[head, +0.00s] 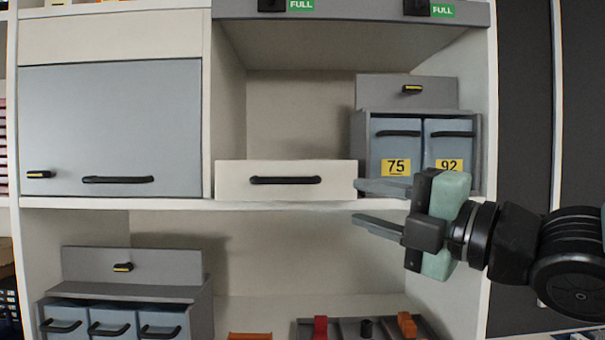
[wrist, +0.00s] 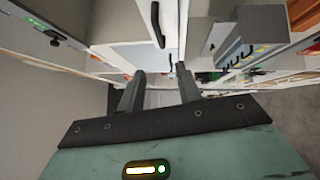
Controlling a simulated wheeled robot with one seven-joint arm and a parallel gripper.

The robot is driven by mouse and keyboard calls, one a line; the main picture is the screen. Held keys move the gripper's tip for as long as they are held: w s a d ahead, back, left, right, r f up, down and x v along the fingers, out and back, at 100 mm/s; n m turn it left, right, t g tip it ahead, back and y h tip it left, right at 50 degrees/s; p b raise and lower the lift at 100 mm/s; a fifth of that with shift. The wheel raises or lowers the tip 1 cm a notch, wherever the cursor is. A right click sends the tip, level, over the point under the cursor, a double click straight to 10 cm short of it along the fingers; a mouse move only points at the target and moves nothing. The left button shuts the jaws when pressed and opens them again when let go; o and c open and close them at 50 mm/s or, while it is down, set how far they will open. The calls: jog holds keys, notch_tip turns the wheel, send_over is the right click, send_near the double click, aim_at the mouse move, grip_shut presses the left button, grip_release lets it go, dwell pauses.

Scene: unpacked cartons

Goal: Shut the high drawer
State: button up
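A white drawer (head: 286,181) with a black bar handle (head: 286,180) sits in the middle of the upper shelf, below an open bay. How far it stands out is hard to tell from the front. My gripper (head: 361,204) is at its lower right, fingers pointing left, open, with nothing between them. In the head view the upper fingertip overlaps the drawer's right edge; I cannot tell whether they touch. In the wrist view my open gripper (wrist: 157,75) points toward the cabinet, where a pale front with a black handle (wrist: 157,24) shows above the fingers.
A grey-blue door (head: 110,120) is at left. Below are another rack (head: 130,265) and a grey tray (head: 345,328).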

aim_at(284, 182)
jog(key=b+x, duration=0.6)
jog(key=x, duration=1)
jog(key=shift+r, duration=0.2)
jog(key=shift+w+a, duration=0.45)
grip_shut()
